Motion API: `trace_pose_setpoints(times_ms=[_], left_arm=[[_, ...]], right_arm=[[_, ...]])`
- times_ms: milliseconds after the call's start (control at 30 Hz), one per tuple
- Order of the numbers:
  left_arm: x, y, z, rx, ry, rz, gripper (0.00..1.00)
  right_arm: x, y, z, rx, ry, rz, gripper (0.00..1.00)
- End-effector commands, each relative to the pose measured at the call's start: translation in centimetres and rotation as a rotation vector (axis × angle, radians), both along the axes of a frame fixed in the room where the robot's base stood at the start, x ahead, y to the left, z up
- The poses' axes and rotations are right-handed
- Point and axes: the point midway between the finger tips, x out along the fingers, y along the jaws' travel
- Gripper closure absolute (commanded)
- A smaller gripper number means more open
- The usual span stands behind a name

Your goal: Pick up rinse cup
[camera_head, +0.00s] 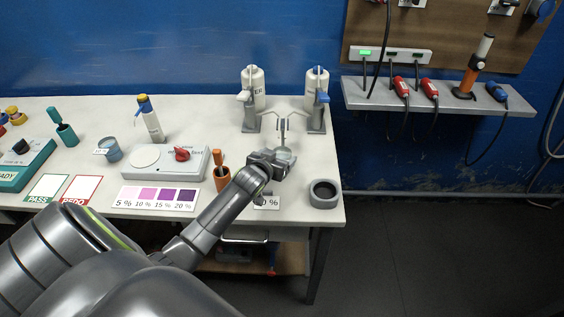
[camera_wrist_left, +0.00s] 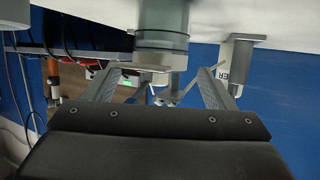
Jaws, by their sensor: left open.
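A small clear grey-teal cup (camera_head: 285,154) stands on the table near the right side, at the left gripper's far end. I take it as the rinse cup, but its label cannot be read. In the left wrist view, which looks upside down, the cup (camera_wrist_left: 162,40) shows ahead, centred between the fingers. My left gripper (camera_wrist_left: 161,75) is open, with one finger on each side of the cup's line; no contact is visible. In the head view, the left gripper (camera_head: 279,161) partly hides the cup. My right gripper is not in view.
A metal stand with thin arms (camera_head: 283,122) rises just behind the cup. Two white bottles (camera_head: 256,88) (camera_head: 317,85) stand behind it. A grey ring holder (camera_head: 325,193) is at right, an orange holder (camera_head: 221,178) at left. Another blue-grey cup (camera_head: 112,151) stands farther left.

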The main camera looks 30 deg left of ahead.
Motion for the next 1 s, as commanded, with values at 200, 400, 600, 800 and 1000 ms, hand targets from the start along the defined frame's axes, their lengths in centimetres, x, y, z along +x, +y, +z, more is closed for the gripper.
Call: trace_pose_setpoints(times_ms=[200, 400, 600, 800, 1000], left_arm=[[1.5, 0.2, -0.7, 0.0, 0.001, 0.0, 0.23], [1.7, 0.3, -0.8, 0.0, 0.0, -0.001, 0.23], [1.7, 0.3, -0.8, 0.0, 0.0, -0.001, 0.36], [1.7, 0.3, -0.8, 0.0, 0.001, 0.0, 0.62], [1.6, 0.3, -0.9, 0.0, 0.004, 0.001, 0.88]], right_arm=[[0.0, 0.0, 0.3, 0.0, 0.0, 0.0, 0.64], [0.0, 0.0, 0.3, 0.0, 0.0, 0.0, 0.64], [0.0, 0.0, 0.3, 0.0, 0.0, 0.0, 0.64], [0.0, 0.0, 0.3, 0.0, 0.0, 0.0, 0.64], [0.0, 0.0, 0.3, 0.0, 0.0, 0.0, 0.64]])
